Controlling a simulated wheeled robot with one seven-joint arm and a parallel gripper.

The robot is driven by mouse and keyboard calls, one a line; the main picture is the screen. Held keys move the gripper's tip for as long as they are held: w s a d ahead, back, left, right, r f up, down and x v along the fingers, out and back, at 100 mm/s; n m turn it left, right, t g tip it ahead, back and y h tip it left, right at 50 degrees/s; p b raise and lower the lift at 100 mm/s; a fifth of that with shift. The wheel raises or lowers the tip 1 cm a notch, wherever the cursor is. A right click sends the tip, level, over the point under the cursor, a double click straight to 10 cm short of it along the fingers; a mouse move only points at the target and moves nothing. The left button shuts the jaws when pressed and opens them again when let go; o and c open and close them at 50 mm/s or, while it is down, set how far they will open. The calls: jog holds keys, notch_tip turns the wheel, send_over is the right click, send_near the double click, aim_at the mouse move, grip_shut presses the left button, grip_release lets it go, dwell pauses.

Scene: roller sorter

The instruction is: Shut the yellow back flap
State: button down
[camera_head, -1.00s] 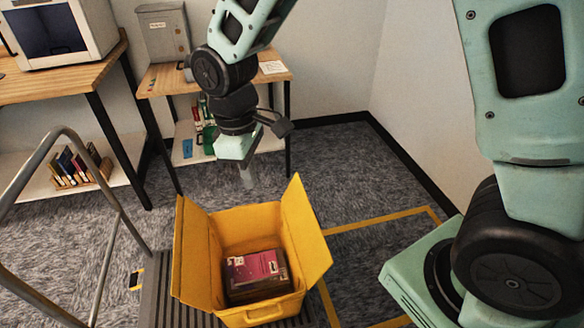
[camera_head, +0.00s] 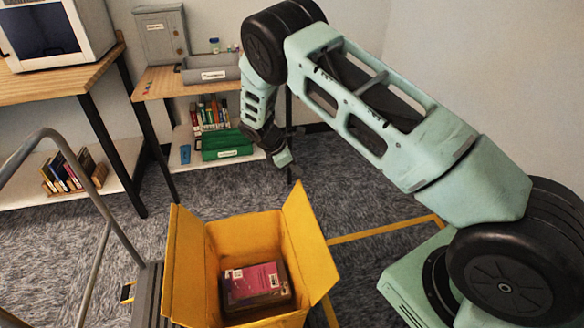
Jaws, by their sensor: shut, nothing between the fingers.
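The yellow box (camera_head: 243,236) sits low in the middle with its top open. Its left flap (camera_head: 187,262) and right flap (camera_head: 308,240) stand up and lean outward. No back flap shows standing above the back edge, and the area behind that edge is hidden by the box. A dark red book-like item (camera_head: 254,281) lies inside. My gripper (camera_head: 289,173) hangs behind and above the box's back right corner, apart from it, with its fingers shut and empty.
A grey slatted platform (camera_head: 148,297) and a metal rail (camera_head: 103,255) stand at left. Wooden tables (camera_head: 157,83) with bins and books are behind. Carpet is free behind the box, and yellow floor tape (camera_head: 385,229) runs to the right.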

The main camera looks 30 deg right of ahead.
jog(key=a+b+x, duration=0.1)
jog(key=b+x, duration=0.6)
jog(key=x, duration=0.7)
jog(key=shift+f, duration=0.5)
jog(key=shift+w+a, duration=0.15)
jog(key=shift+w, duration=0.05)
jog(key=shift+w+a+r, duration=0.2)
jog(key=shift+w+a, duration=0.1)
jog(key=shift+a, duration=0.8)
jog(key=shift+w+a+r, duration=0.25)
jog(key=shift+w+a, duration=0.05)
jog(key=shift+a, duration=0.8)
jog(key=shift+w+a+r, duration=0.2)
jog(key=shift+w+a, duration=0.1)
jog(key=shift+a, duration=0.9)
jog(key=a+p+v, duration=0.1)
jog(key=p+v, duration=0.4)
jog(key=v, duration=0.7)
jog(key=shift+f, duration=0.3)
jog(key=shift+w, duration=0.15)
